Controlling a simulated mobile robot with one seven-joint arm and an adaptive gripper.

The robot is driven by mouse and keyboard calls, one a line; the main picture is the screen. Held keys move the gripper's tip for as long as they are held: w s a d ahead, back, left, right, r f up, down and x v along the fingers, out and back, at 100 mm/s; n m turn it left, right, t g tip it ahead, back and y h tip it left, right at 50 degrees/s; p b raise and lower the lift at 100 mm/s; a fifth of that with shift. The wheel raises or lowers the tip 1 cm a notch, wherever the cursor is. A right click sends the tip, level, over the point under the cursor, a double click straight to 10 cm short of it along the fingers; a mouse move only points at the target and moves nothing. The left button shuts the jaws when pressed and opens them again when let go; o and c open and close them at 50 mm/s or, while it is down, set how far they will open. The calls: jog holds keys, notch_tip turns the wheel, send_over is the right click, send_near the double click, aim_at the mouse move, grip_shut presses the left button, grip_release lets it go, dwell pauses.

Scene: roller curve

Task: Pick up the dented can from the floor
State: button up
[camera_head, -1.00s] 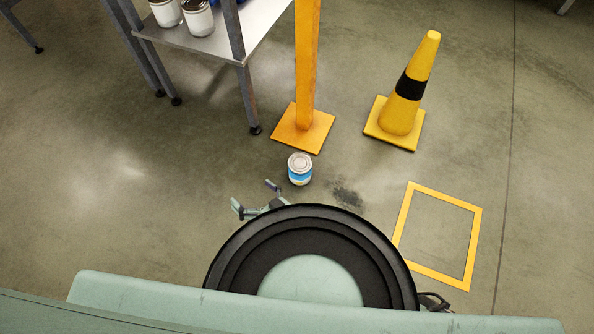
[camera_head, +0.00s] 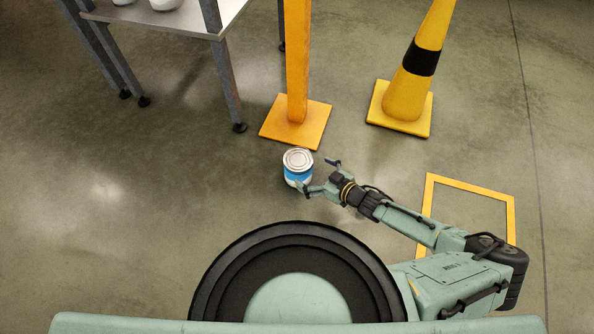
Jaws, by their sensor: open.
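A can (camera_head: 297,167) with a silver lid and a blue and white label stands upright on the floor, just in front of the orange post's base. No dent can be made out at this size. My gripper (camera_head: 320,175) is open at the can's right side, with one finger behind right and the other at its lower right. Whether a finger touches the can cannot be told. My arm reaches in from the lower right, and nothing is held.
An orange post (camera_head: 297,60) on a square base stands close behind the can. A yellow cone (camera_head: 407,95) with a black band stands back right. A metal shelf (camera_head: 205,16) with cans is at upper left. A yellow floor frame (camera_head: 470,188) lies right. Floor at left is clear.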

aim_at(298, 163)
jog(key=b+x, duration=0.1)
jog(key=x, duration=0.2)
jog(key=shift+s+d+f, duration=0.1)
jog(key=shift+f, duration=0.05)
jog(key=b+x, duration=0.2)
jog(key=x, duration=0.2)
jog(key=shift+w+f+b, duration=0.2)
jog(key=shift+f+b, duration=0.05)
jog(key=shift+b, duration=0.05)
jog(key=shift+w+a, duration=0.25)
jog(key=shift+r, duration=0.1)
jog(key=c, duration=1.3)
